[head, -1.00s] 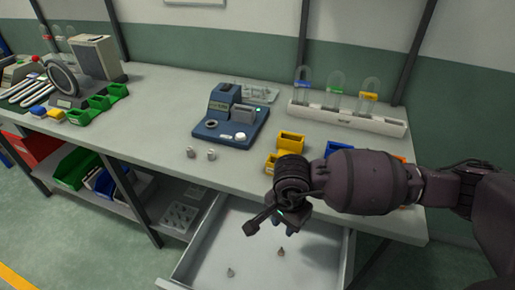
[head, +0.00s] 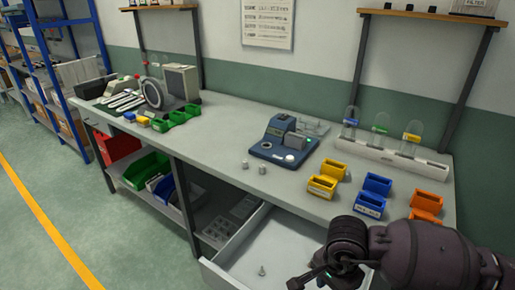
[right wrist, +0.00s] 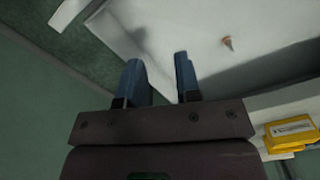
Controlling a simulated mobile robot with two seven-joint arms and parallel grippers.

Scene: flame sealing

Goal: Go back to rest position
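My right arm comes in from the lower right of the head view, its hand (head: 318,277) over the open drawer (head: 285,235). In the right wrist view the two blue fingers of my right gripper (right wrist: 161,75) stand apart with nothing between them. A small brownish pointed piece (right wrist: 228,43) lies on the drawer floor beyond the fingers, apart from them. A small grey piece (head: 262,270) lies in the drawer in the head view. My left gripper is in no view.
The workbench (head: 215,135) carries a blue device (head: 272,150), two small grey parts (head: 254,168), yellow bins (head: 322,186), blue bins (head: 370,205), orange bins (head: 428,203) and a white rack (head: 385,157) with domed glass pieces. The floor at left (head: 40,200) is clear.

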